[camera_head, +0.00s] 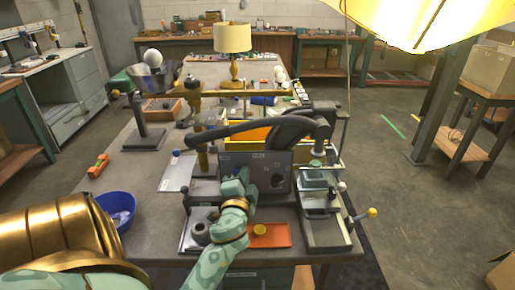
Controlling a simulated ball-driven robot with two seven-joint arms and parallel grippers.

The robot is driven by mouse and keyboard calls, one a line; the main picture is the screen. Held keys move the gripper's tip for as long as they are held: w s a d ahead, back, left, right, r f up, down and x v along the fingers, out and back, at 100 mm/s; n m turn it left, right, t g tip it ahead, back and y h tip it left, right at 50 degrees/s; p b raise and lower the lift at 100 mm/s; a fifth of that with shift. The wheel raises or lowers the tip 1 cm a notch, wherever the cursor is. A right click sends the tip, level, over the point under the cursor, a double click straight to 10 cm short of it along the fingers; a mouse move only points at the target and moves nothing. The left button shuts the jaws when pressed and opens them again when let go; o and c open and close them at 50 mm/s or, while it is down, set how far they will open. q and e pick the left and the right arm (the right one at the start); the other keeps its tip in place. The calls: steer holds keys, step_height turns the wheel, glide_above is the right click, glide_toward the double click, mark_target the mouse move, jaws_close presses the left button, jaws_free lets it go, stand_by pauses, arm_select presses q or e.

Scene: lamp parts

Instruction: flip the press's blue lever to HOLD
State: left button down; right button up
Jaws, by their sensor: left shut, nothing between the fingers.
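The press (322,218) stands at the right of the near bench, with a dark arched arm above it. A long dark blue lever (228,130) reaches left from that arm to a rounded end near a brass post. A grey upright panel (272,162) with small pale labels stands below it. My left gripper (239,184) is shut and empty, in front of the panel's left part. It hides some of the panel there. The labels are too small to read, so the HOLD mark cannot be made out. My right gripper is not in view.
An orange tray (270,241) with a yellow round piece lies below my left gripper. A blue bowl (117,208) stands at the left. A yellow-knobbed crank (369,213) sticks out right of the press. A table lamp (232,40) stands behind. The bench's left middle is mostly clear.

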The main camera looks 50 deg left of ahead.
arm_select(q)
steer(key=shift+s+a+n, duration=0.55)
steer(key=shift+s+n, duration=0.05)
steer(key=shift+n, duration=0.2)
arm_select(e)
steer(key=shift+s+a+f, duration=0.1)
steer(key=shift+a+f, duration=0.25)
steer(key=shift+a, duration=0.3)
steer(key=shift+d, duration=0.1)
arm_select(q)
steer(key=shift+s+a, duration=0.1)
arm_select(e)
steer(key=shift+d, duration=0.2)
arm_select(q)
steer(key=shift+f, duration=0.15)
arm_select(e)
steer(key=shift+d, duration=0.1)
